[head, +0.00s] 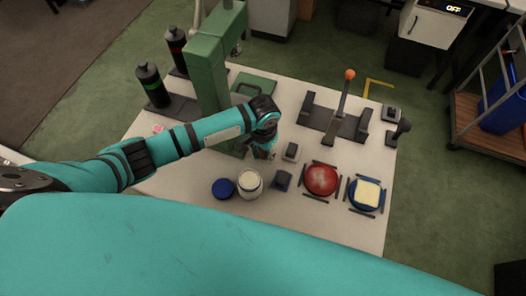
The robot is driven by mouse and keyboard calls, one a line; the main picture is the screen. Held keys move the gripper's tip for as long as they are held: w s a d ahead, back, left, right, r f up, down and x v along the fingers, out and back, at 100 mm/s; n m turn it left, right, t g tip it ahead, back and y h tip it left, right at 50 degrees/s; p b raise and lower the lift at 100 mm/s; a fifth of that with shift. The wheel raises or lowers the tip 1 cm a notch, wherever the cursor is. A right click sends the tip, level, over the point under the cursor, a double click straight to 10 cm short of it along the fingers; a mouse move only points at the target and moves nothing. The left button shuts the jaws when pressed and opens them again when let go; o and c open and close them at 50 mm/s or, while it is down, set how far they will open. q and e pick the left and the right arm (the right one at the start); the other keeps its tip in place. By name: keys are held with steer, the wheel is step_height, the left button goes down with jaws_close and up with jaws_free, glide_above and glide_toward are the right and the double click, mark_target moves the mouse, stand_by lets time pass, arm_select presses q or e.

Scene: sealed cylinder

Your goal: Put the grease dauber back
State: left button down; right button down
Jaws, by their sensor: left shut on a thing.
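My left gripper (262,153) reaches in from the left and points down over the middle of the table. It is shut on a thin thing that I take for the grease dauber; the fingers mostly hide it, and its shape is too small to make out. Just below the gripper in the picture stands an open white jar (249,185) with pale cream contents. A round blue lid (223,188) lies to the left of the jar. A small dark block (282,180) stands to the right of the jar. My right gripper is not in view.
A green press (208,75) stands behind my left arm. Two black bottles (151,86) are at the back left. A lever with an orange knob (350,74) rises from a dark fixture. A red dome (320,179) and a blue dish with a yellow block (367,193) sit at the right.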

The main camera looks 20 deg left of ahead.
arm_select(q)
steer(key=c, duration=1)
jaws_free()
steer(key=shift+f, duration=0.1)
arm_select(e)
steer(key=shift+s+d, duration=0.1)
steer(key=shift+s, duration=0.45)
arm_select(q)
step_height(320, 180, up, 12)
steer(key=shift+r+b, duration=0.2)
steer(key=shift+b, duration=0.2)
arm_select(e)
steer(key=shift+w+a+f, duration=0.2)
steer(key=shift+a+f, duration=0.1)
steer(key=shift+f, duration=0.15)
arm_select(q)
steer(key=shift+s+d, duration=0.1)
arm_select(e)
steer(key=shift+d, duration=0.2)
